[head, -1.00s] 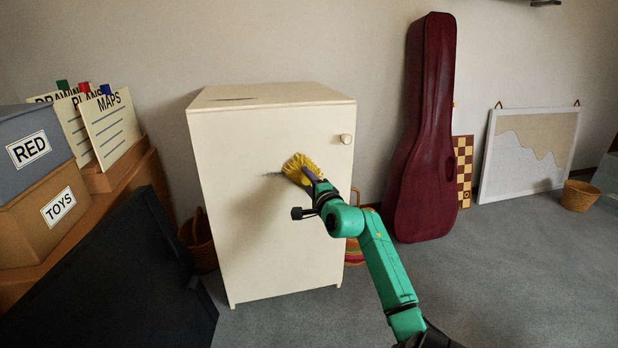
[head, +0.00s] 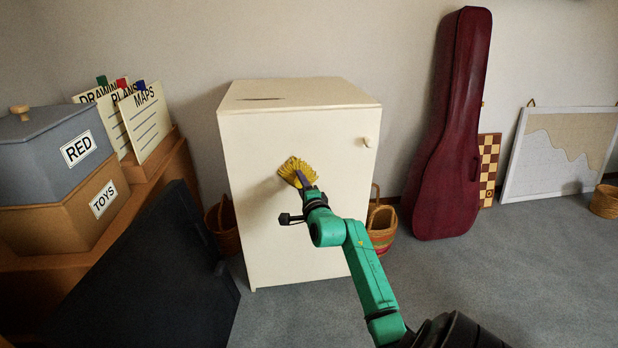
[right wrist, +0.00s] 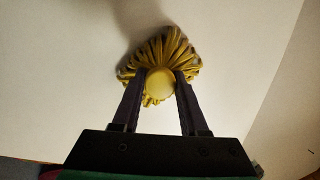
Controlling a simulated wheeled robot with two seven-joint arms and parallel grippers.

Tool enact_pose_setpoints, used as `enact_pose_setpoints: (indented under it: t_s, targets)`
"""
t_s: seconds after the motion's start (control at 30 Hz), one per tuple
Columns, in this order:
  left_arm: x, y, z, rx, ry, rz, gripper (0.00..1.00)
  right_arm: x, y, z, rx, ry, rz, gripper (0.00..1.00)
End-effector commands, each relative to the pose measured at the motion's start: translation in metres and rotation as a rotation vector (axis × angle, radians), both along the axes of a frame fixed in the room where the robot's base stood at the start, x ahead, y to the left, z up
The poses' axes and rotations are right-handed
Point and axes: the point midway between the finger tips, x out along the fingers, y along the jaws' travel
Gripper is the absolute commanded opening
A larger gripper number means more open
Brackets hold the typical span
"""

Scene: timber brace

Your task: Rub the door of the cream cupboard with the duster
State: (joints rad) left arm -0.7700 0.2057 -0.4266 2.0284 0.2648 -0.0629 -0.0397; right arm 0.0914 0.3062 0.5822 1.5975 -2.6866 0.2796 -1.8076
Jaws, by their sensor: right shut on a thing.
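The cream cupboard (head: 300,240) stands upright against the wall, its door facing me with a small round knob (head: 367,142) at the upper right. The door is shut. My right gripper (head: 306,190) is shut on the duster (head: 297,170), whose yellow strands fan out at the upper middle of the door. In the right wrist view the duster (right wrist: 160,62) sits between the two dark fingers, its strands spread and seemingly against the pale door surface (right wrist: 70,50). Firm contact cannot be told. My left gripper is not in view.
Left stand boxes marked RED (head: 50,150) and TOYS (head: 70,210), with a black panel (head: 150,270) in front. Wicker baskets (head: 222,225) (head: 380,222) flank the cupboard. A maroon guitar case (head: 450,130) leans on the wall.

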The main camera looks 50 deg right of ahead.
Motion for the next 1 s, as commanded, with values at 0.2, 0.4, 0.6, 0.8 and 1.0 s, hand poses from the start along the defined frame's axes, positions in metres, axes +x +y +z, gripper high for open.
enact_pose_setpoints:
  t_s: [0.2,0.4,0.6,0.8,1.0]
  targets:
    - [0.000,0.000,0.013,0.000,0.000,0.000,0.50,0.010,0.015,0.002,0.000,-0.002,-0.001,0.00]
    - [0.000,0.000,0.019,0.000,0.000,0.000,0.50,0.017,0.022,0.003,0.002,-0.002,-0.001,0.00]
    - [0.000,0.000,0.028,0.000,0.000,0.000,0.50,0.032,0.039,0.003,0.002,-0.002,0.000,0.00]
    - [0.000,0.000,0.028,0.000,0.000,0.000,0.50,0.035,0.043,0.001,-0.001,-0.002,-0.001,0.00]
    - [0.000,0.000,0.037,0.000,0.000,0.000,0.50,0.031,0.047,0.004,0.000,-0.001,0.000,0.00]
